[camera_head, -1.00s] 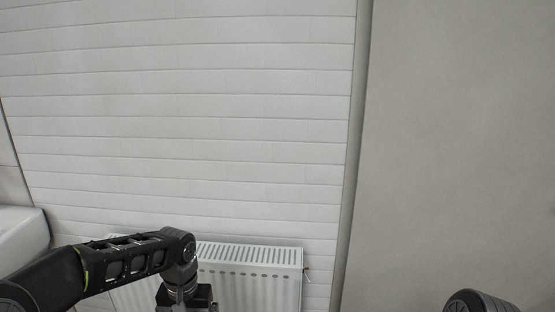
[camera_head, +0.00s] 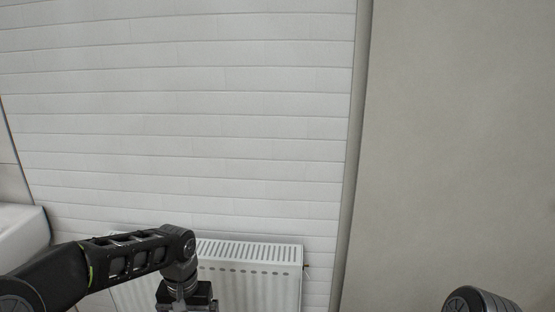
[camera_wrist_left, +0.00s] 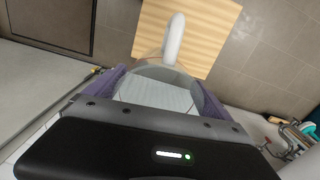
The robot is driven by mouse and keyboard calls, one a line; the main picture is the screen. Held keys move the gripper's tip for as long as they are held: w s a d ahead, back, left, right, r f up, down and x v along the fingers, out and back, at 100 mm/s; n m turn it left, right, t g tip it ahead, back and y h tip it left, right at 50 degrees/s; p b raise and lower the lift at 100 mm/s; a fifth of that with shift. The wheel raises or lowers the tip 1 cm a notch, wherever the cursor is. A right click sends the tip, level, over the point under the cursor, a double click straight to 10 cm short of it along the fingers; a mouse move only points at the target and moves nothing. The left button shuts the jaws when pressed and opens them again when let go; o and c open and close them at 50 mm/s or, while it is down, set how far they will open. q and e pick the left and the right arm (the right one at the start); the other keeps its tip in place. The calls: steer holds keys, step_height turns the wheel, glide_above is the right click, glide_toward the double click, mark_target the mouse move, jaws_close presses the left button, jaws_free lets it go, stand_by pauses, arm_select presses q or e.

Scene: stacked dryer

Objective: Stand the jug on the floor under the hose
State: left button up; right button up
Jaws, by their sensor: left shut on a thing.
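In the left wrist view my left gripper (camera_wrist_left: 160,82) has its purple fingers on both sides of a clear jug (camera_wrist_left: 152,96), shut on it. A pale, rounded handle-like part (camera_wrist_left: 174,38) sticks up past the jug's rim. The jug's lower part is hidden behind the gripper body. My right gripper is not in view. I see no hose that I can be sure of.
In the head view a white radiator (camera_head: 250,270) stands at the wall behind my arm, and a white basin (camera_head: 20,240) at left.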

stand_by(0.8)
arm_select(q)
steer(key=s+f, duration=0.4)
steer(key=f, duration=1.1)
